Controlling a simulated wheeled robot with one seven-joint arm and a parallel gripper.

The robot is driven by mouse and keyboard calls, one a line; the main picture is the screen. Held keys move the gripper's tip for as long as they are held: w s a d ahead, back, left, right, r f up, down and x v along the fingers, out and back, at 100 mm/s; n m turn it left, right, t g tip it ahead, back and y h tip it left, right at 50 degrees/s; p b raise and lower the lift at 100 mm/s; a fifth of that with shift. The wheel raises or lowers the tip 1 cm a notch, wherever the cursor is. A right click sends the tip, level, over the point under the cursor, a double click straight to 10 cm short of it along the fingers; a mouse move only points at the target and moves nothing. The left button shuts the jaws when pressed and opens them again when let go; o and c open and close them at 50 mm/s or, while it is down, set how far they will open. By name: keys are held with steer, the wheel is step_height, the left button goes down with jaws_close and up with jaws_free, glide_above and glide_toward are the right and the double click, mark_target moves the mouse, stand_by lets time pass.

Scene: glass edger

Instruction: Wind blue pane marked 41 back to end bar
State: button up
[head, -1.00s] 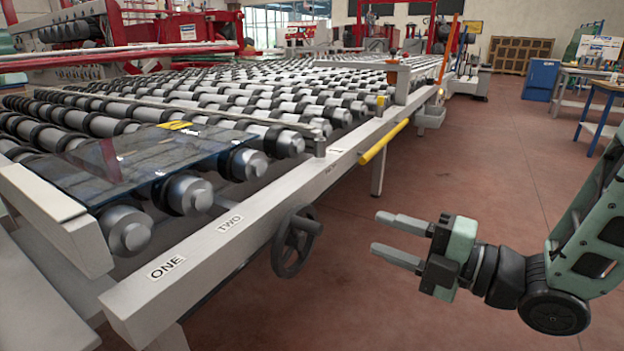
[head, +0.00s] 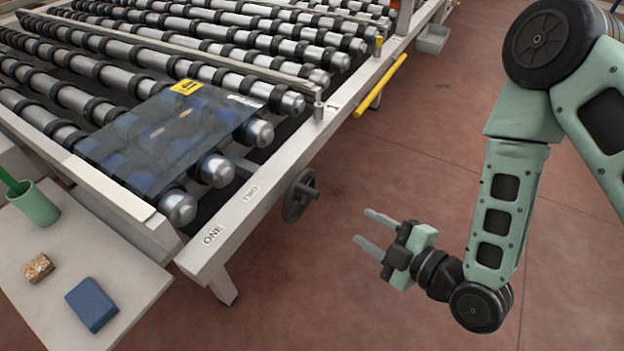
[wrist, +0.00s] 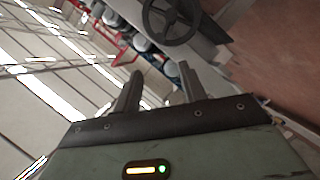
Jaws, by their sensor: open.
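The blue see-through pane (head: 165,138) lies flat on the rollers at the near left end of the conveyor. A yellow label (head: 187,87) is on its far edge; I cannot read a 41. Its left edge is close to the pale end bar (head: 95,181); I cannot tell whether they touch. A dark handwheel (head: 299,196) is on the side rail below the mark TWO, and it shows in the wrist view (wrist: 171,18). My gripper (head: 363,227) is open and empty, right of and lower in the picture than the wheel, apart from it.
The side rail (head: 262,170) carries ONE and TWO labels. A yellow bar (head: 380,82) sticks out along it. A side table (head: 140,280) at lower left holds a green cup (head: 35,204), a blue block (head: 92,304) and a brown block (head: 37,267). The red floor right of the rail is clear.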

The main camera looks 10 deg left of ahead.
mark_target(319, 198)
steer(key=b+x, duration=1.2)
steer(key=x, duration=0.5)
steer(key=shift+w+a, duration=0.1)
steer(key=shift+c, duration=0.2)
steer(key=shift+f, duration=0.1)
jaws_close()
